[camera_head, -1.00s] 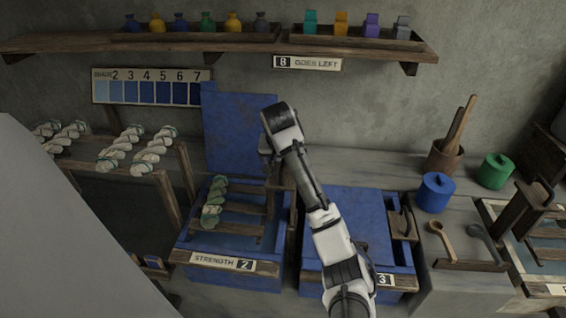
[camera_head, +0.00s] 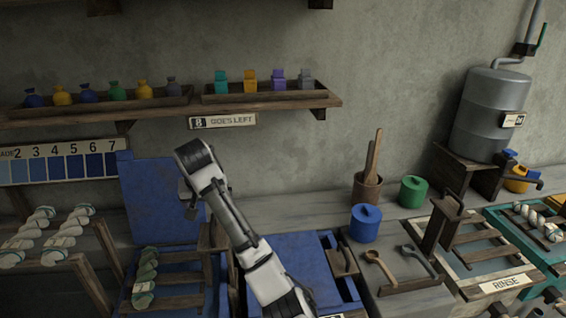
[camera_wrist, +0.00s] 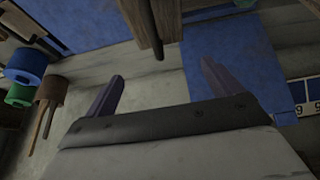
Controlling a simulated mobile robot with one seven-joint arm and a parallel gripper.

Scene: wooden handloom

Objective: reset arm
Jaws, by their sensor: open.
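My gripper (camera_wrist: 160,92) shows in the wrist view with its two purple-grey fingers apart and nothing between them. A wooden post with a dark peg (camera_wrist: 158,28) stands just beyond the fingertips. In the head view my white and black arm rises from the bottom middle and bends near the raised blue lid (camera_head: 160,200).
A closed blue vat (camera_head: 290,258) is partly behind my arm. To its right are a blue pot (camera_head: 365,223), a green pot (camera_head: 413,192), spoons, and the rinse tub (camera_head: 480,262).

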